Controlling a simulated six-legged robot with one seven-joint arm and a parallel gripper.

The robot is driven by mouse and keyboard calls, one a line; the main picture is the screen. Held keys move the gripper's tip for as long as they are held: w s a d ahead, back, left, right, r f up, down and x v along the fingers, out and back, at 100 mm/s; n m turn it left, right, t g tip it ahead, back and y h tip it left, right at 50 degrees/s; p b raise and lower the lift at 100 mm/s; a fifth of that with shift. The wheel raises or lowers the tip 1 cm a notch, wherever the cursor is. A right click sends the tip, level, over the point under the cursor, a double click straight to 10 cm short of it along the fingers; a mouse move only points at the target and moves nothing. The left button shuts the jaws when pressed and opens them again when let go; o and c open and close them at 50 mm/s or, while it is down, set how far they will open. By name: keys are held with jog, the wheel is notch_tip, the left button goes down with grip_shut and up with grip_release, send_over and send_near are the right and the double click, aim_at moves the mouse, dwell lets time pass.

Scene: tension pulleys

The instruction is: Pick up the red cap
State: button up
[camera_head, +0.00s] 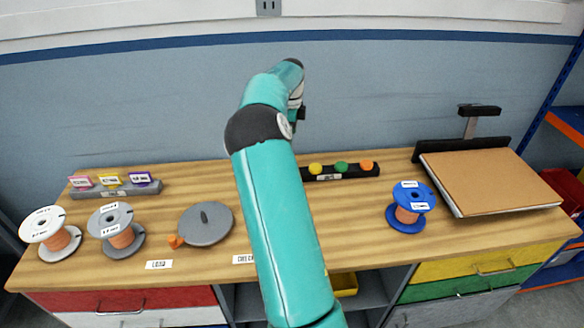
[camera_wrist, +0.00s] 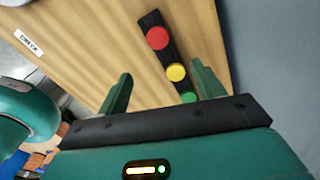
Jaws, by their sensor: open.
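The red cap (camera_wrist: 157,38) shows in the wrist view, seated on a black strip (camera_wrist: 149,19) on the wooden bench. In the head view my arm hides it. My gripper (camera_wrist: 163,68) is open and empty above the strip, its two green fingers spread apart. In the wrist view the red cap lies beyond the fingertips, a little left of the middle of the gap. The yellow cap (camera_wrist: 176,72) lies between the fingers in the picture, and the green cap (camera_wrist: 188,97) is partly covered by the gripper body.
In the head view, an orange cap (camera_head: 366,165) sits at the strip's right end. A blue spool (camera_head: 411,207) and a tan board (camera_head: 490,180) stand to the right. A grey disc (camera_head: 205,225) and a grey spool (camera_head: 116,229) are left. Bare wood surrounds the strip.

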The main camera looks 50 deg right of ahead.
jog(key=f, duration=0.8)
jog(key=shift+a+f, duration=0.4)
notch_tip(320, 180, down, 5)
jog(key=shift+d+r, duration=0.1)
jog(key=shift+d, duration=0.05)
jog(key=shift+w, duration=0.1)
jog(key=c, duration=1.1)
